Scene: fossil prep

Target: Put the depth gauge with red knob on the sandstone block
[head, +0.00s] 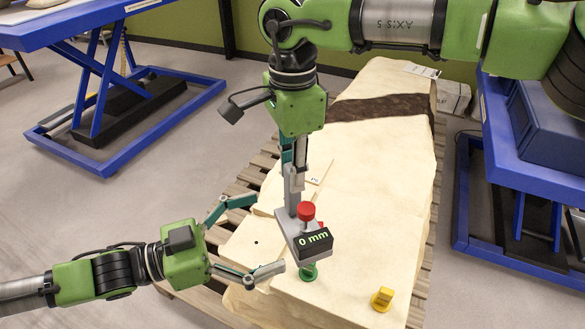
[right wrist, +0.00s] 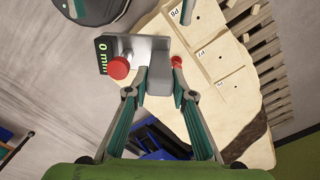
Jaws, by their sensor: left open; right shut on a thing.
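The depth gauge (head: 305,228) has a red knob (head: 306,211), a grey body and a dark display reading "0 mm". My right gripper (head: 294,178) is shut on its upright grey part, and in the right wrist view the gauge (right wrist: 145,50) sits between the fingertips. The gauge is over the near part of the pale sandstone block (head: 370,190); I cannot tell whether it touches the surface. The block has a dark brown band across its far end. My left gripper (head: 264,236) is open and empty, left of the gauge, near the block's left edge.
The block lies on a wooden pallet (head: 243,183). A green piece (head: 308,272) stands just below the gauge, and a yellow marker (head: 382,299) stands to its right. Blue lift tables stand at the left (head: 75,22) and right (head: 545,177). A red piece (right wrist: 177,61) shows beside the gauge.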

